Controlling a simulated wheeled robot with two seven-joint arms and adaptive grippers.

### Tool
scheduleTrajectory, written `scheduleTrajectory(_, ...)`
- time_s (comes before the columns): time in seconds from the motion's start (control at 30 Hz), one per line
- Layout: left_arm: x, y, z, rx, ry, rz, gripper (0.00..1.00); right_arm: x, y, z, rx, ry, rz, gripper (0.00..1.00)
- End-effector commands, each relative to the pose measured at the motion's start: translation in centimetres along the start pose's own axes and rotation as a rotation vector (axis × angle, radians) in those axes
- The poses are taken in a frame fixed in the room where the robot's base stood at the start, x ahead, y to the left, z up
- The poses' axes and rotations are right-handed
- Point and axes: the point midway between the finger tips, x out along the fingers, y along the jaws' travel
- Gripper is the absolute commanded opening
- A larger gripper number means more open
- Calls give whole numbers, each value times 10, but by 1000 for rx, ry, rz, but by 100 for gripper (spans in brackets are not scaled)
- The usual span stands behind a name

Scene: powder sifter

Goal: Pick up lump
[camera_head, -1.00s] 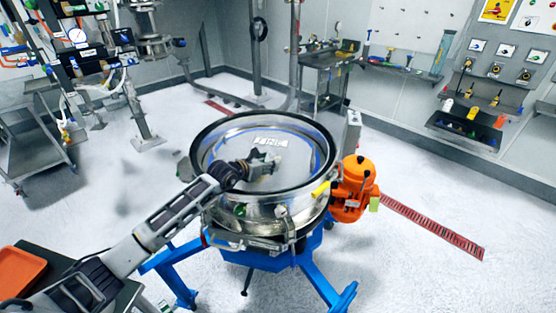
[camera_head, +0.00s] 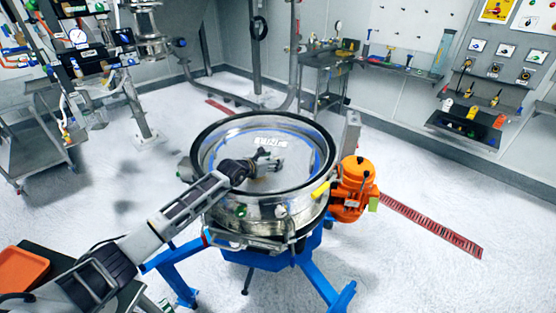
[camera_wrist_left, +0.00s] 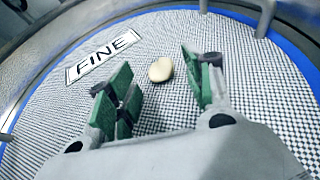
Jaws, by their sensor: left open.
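The lump (camera_wrist_left: 160,70) is a small, pale, cream-coloured oval piece. In the left wrist view it lies on the sifter's mesh screen (camera_wrist_left: 250,65), ahead of and between my open fingers. My left gripper (camera_wrist_left: 157,88) has green pads spread wide apart, with nothing between them touching. In the head view my left gripper (camera_head: 274,163) reaches down inside the round steel sifter (camera_head: 262,205), over the screen. The lump cannot be made out in the head view. My right gripper is not in view.
A white label reading FINE (camera_wrist_left: 103,55) lies on the screen, left of the lump. A blue ring and steel wall (camera_wrist_left: 298,20) surround the mesh. An orange motor (camera_head: 355,190) sits on the sifter's right side. An orange tray (camera_head: 20,270) is at the lower left.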

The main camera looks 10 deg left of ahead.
Motion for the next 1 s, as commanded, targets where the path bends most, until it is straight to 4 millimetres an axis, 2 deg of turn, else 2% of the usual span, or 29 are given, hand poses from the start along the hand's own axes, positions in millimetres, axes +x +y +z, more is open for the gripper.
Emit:
scheduleTrajectory(0.23,11,0,0,0,0,1,52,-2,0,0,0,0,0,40)
scheduleTrajectory(0.73,12,0,-3,0,5,0,52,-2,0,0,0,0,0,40)
scheduleTrajectory(1.0,12,0,-4,0,7,0,18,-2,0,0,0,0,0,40)
